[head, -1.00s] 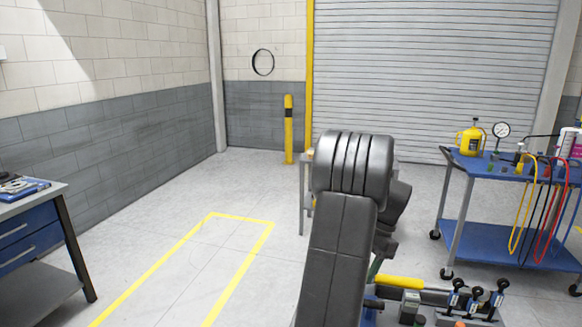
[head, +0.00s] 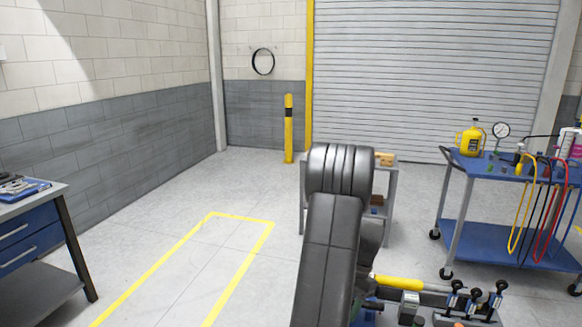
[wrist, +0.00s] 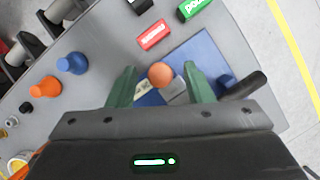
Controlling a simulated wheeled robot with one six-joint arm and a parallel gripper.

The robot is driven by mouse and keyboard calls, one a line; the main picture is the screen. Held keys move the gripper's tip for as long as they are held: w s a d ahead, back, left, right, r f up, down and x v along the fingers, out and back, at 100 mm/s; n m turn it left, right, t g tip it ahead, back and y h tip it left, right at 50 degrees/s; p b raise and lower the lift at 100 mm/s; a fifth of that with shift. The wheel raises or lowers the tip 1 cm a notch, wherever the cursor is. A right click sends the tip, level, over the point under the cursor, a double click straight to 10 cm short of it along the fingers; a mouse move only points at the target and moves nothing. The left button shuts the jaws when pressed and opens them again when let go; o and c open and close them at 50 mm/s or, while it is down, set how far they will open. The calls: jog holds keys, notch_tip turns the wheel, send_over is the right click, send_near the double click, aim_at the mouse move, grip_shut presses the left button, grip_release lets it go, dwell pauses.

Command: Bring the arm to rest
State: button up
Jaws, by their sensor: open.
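My gripper (wrist: 162,88) shows in the wrist view, with its two green fingers apart above a grey bench top (wrist: 95,50). An orange-brown round thing (wrist: 160,74) shows between the fingertips, over a blue mat (wrist: 205,55); I cannot tell its height or whether a finger touches it. In the head view my arm is folded upright at the centre, and it hides my gripper and part of the bench behind it.
The bench holds a red block (wrist: 153,35), a green block (wrist: 192,8), blue knobs (wrist: 72,61) and an orange knob (wrist: 46,86). A blue cart (head: 500,240) with hoses stands at right, a workbench (head: 30,235) at left. The floor around the yellow lines (head: 240,219) is clear.

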jog(key=n+g+h, duration=0.1)
jog(key=n, duration=0.2)
jog(key=shift+w+a+n, duration=0.1)
jog(key=shift+n, duration=0.2)
jog(key=n+h, duration=0.1)
jog(key=n, duration=0.3)
jog(key=shift+a+g+h, duration=0.1)
jog(key=shift+g+h, duration=0.2)
jog(key=shift+h, duration=0.1)
jog(key=n, duration=0.2)
jog(key=n+h, duration=0.1)
jog(key=n, duration=0.1)
jog(key=shift+a+n+h, duration=0.1)
jog(key=shift+n+h, duration=0.2)
jog(key=shift+n, duration=0.1)
jog(key=shift+n+t+h, duration=0.4)
jog(key=shift+n+h, duration=0.2)
jog(key=shift+n, duration=0.9)
jog(key=shift+a, duration=0.1)
